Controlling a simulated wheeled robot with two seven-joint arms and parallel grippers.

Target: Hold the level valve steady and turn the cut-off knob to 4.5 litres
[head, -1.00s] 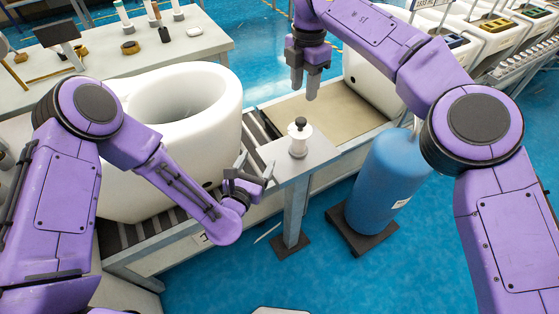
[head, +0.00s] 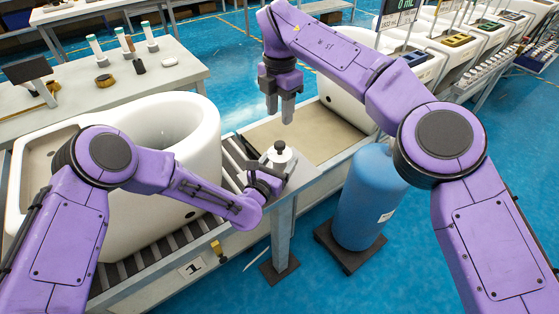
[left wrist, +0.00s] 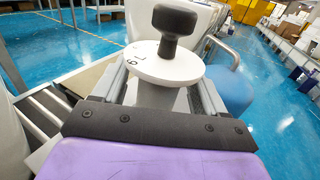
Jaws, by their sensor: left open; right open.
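The level valve (head: 284,161) is a white upright cylinder on the grey stand. Its black cut-off knob (head: 279,146) stands on top. In the left wrist view, the knob (left wrist: 173,28) rises from a white dial (left wrist: 165,64) with dark digits on its near left edge. My left gripper (head: 270,174) is open, with its fingers on either side of the valve body below the dial. Whether either finger touches the body cannot be told. My right gripper (head: 281,112) is open and empty, pointing down above and behind the knob.
A white toilet (head: 180,195) sits on the roller conveyor (head: 125,270) at left. A blue tank (head: 368,200) stands on the floor to the right of the stand (head: 283,230). A table (head: 180,90) with brushes and bottles is at back left.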

